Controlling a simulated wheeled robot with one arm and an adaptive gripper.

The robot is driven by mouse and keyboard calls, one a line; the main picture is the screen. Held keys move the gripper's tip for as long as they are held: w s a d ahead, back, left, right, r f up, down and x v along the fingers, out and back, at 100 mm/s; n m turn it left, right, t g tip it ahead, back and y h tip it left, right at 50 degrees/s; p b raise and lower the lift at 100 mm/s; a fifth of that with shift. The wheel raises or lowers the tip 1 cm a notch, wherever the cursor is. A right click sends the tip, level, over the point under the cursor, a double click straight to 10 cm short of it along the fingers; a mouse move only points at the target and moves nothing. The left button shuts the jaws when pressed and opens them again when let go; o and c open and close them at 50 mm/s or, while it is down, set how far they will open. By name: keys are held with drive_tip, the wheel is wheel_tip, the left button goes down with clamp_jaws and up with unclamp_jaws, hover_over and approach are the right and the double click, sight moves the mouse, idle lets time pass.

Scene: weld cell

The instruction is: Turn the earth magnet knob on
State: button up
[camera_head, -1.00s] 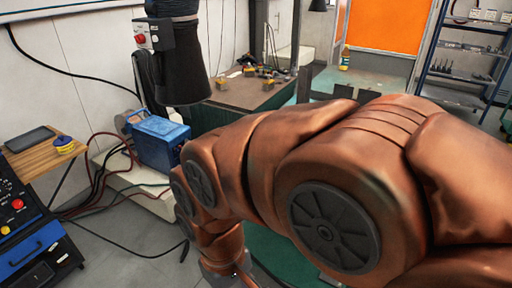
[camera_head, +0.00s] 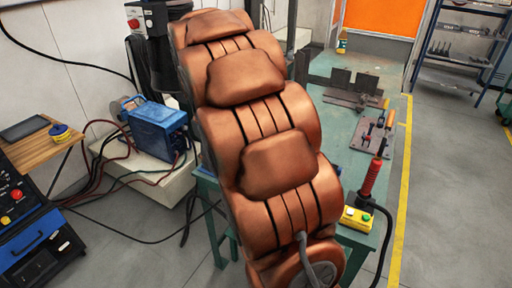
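I cannot clearly make out the earth magnet or its knob. A flat plate (camera_head: 371,136) with small red and dark parts lies on the green table (camera_head: 347,125), but the parts are too small to identify. My copper-covered arm runs through the middle of the view and hides part of the table. My gripper is not in view.
A red-handled tool (camera_head: 372,178) stands near the table's right edge, beside a yellow button box (camera_head: 357,218). Dark angle blocks (camera_head: 352,84) stand further back. A blue machine (camera_head: 157,129) with cables is at left.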

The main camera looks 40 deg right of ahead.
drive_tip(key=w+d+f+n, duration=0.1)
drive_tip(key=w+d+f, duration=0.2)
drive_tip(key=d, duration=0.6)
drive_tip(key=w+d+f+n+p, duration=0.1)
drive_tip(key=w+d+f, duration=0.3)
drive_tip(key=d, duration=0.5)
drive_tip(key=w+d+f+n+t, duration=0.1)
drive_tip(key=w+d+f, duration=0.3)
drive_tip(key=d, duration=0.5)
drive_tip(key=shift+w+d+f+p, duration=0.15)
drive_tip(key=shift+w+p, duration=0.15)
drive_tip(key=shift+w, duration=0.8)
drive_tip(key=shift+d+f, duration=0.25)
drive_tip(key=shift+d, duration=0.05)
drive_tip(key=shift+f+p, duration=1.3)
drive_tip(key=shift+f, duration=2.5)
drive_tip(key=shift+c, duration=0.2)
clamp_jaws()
